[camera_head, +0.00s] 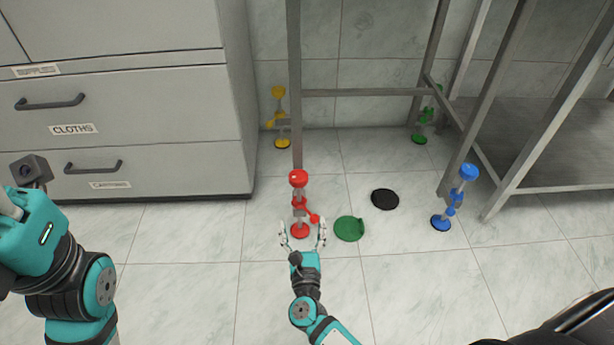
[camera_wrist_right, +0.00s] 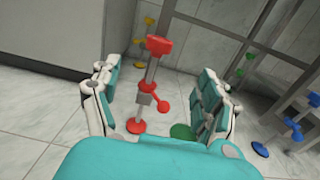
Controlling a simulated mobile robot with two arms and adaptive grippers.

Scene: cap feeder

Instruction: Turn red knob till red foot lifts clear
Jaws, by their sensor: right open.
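The red knob (camera_head: 298,178) tops a slim upright post in the head view, with a red side piece (camera_head: 313,217) partway down. The red foot (camera_head: 300,231) is a round disc at the post's base, on or very near the floor; I cannot tell if there is a gap. My right gripper (camera_head: 303,236) is open, its fingers spread either side of the lower post. In the wrist view the red knob (camera_wrist_right: 158,46) and red foot (camera_wrist_right: 136,126) show between the open fingers (camera_wrist_right: 160,100), which appear apart from the post. My left arm is at the left; its fingers are out of view.
A green disc (camera_head: 349,229) and a black disc (camera_head: 385,199) lie on the floor to the right. Yellow (camera_head: 279,92), green (camera_head: 422,116) and blue (camera_head: 469,172) knobbed posts stand around a metal frame (camera_head: 297,60). Grey drawers (camera_head: 150,120) fill the left back.

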